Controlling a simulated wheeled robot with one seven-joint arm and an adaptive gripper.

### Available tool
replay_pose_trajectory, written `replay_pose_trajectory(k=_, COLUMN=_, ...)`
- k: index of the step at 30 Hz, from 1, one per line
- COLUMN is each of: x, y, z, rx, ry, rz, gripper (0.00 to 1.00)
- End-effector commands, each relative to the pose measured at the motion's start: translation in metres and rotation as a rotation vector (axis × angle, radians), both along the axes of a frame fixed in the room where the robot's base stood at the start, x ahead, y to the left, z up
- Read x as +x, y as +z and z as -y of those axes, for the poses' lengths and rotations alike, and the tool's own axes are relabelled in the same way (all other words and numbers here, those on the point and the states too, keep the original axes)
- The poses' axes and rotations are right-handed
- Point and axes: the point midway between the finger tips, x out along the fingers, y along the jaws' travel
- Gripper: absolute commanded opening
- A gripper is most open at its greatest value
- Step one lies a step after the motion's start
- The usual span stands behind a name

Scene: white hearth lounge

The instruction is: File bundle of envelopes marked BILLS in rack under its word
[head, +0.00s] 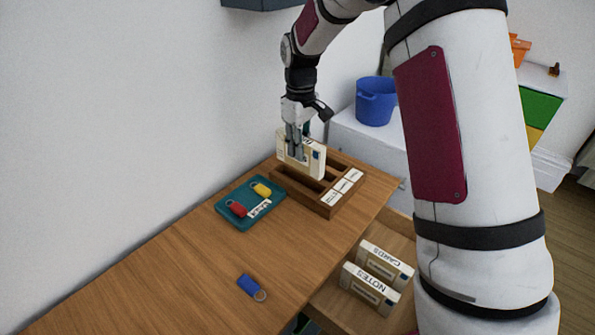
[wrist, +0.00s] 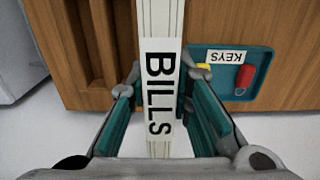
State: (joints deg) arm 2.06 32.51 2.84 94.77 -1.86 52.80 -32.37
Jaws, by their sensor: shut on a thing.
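My gripper (head: 297,150) is shut on the cream bundle of envelopes (head: 316,164), holding it upright at the wooden rack's far left end. In the wrist view the bundle (wrist: 158,92) stands between the teal finger pads, with BILLS in black on its white label. The brown rack (head: 318,203) has several slots and white word labels along its right edge; those words are too small to read. In the wrist view the rack's slots (wrist: 82,45) lie left of the bundle. The bundle hides part of the rack, and I cannot tell whether its lower edge is in a slot.
A teal KEYS tray (head: 233,222) with red and yellow key tags lies left of the rack. A blue tag (head: 250,287) lies nearer. The CARDS (head: 385,264) and NOTES (head: 370,288) bundles stand lower down. A blue bucket (head: 375,101) stands behind.

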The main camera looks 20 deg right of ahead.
Motion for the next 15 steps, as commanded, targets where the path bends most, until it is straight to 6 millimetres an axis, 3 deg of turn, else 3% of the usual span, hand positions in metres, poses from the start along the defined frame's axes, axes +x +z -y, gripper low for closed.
replay_pose_trajectory(k=3, x=-0.001, y=-0.022, z=0.000, rx=0.000, ry=-0.001, rz=-0.004, gripper=0.00)
replay_pose_trajectory(k=15, x=-0.001, y=-0.062, z=0.000, rx=0.001, ry=-0.001, rz=-0.003, gripper=0.00)
